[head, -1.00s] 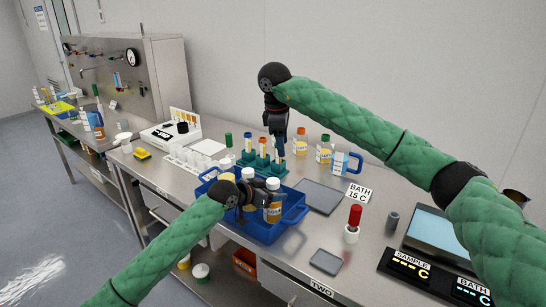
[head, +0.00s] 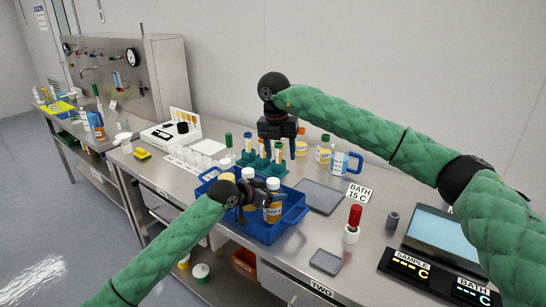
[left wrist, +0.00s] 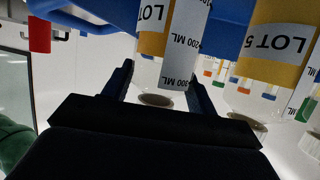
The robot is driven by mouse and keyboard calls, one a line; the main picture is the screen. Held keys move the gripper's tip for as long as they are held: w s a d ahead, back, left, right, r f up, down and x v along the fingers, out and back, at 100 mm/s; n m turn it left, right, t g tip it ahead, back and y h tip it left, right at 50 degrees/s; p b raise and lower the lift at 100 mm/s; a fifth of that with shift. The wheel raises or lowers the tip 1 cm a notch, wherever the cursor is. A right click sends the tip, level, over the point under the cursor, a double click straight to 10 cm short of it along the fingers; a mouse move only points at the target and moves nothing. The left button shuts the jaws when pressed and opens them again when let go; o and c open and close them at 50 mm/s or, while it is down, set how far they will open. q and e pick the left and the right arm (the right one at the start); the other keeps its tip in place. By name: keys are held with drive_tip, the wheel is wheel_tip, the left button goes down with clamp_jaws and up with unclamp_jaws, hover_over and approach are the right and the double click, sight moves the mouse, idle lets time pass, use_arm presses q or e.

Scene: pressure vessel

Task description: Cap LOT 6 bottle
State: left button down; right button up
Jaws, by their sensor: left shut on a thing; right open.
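A bottle (head: 273,208) with amber contents and a white top stands at the front of the blue crate (head: 295,220). My left gripper (head: 262,195) is shut on it. In the left wrist view, its upside-down label (left wrist: 152,14) reads LOT, with the number out of sight. A bottle marked LOT 5 (left wrist: 275,45) stands beside it. Other bottles in the crate are partly hidden by my left arm. My right gripper (head: 278,138) is open and empty, fingers down, over or behind the tube rack. I cannot tell which loose piece is the cap.
The tube rack (head: 262,165) stands behind the crate. Amber jars (head: 324,154) and a blue-handled jug (head: 341,164) stand at the back. A grey mat (head: 320,195) lies right of the crate.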

drive_tip(key=n, duration=0.3)
drive_tip(key=shift+s+a+f, duration=0.1)
drive_tip(key=shift+a+f, duration=0.05)
drive_tip(key=shift+f, duration=0.15)
drive_tip(key=n, duration=0.4)
drive_tip(key=shift+s+a+f, duration=0.1)
drive_tip(key=shift+a+f, duration=0.05)
drive_tip(key=shift+f, duration=0.1)
drive_tip(key=n, duration=0.4)
drive_tip(key=shift+s+a+f, duration=0.1)
drive_tip(key=shift+a+f, duration=0.05)
drive_tip(key=shift+a, duration=0.05)
drive_tip(key=n, duration=0.4)
drive_tip(key=shift+a+n+y, duration=0.2)
drive_tip(key=shift+n+y, duration=0.1)
drive_tip(key=n, duration=0.4)
drive_tip(key=shift+s+a, duration=0.1)
drive_tip(key=shift+a, duration=0.05)
drive_tip(key=n, duration=0.4)
drive_tip(key=shift+a, duration=0.15)
drive_tip(key=n, duration=0.4)
drive_tip(key=shift+a+y, duration=0.1)
drive_tip(key=shift+y, duration=0.2)
drive_tip(key=n, duration=0.4)
